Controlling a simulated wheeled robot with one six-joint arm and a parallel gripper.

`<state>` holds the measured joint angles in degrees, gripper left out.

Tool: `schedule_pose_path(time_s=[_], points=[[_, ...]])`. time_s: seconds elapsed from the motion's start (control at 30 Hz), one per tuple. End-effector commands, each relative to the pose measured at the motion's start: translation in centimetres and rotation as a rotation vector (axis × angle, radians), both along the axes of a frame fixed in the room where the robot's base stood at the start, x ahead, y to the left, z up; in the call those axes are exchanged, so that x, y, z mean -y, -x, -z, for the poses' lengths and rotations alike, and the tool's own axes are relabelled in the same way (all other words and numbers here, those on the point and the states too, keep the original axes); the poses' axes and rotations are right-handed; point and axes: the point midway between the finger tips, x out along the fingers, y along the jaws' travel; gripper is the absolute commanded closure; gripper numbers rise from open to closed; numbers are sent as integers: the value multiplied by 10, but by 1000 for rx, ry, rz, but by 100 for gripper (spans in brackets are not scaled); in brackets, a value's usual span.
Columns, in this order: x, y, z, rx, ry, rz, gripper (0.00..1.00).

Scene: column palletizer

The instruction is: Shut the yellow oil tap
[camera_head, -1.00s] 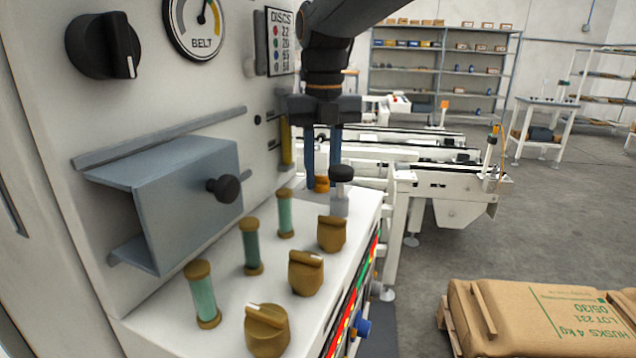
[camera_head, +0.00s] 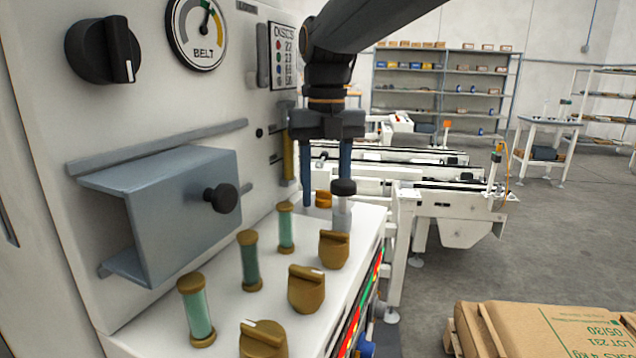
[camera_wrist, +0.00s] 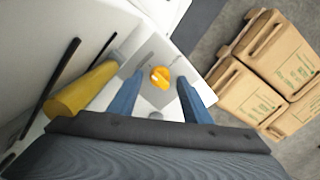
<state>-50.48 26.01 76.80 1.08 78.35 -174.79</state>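The yellow-orange oil tap (camera_head: 323,198) stands at the far end of the white ledge, beyond the brass knobs. It also shows in the wrist view (camera_wrist: 160,76) as a small rounded knob on a light grey plate. My gripper (camera_head: 326,194) points down over it with its two blue fingers apart. In the wrist view one finger is on each side of the tap, with a visible gap to both, so my gripper is open and empty. The tap's setting cannot be told.
Several brass knobs, one a middle knob (camera_head: 306,289), and green sight glasses (camera_head: 249,262) stand on the ledge. A grey cover (camera_head: 165,210) with a black knob juts from the panel. A yellow cylinder (camera_wrist: 82,90) is left of the fingers. Sacks (camera_wrist: 262,60) lie right.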

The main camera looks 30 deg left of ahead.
Motion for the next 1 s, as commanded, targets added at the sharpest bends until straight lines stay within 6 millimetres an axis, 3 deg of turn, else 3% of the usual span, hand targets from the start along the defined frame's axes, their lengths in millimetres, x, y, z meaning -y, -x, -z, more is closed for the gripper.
schedule_pose_path(time_s=[0.27, 0.7, 1.0], points=[[-1, -1, -6, 4, -5, -3, 56], [0, 0, -69, 4, -5, -2, 56], [1, 1, -80, 3, -3, -1, 56]])
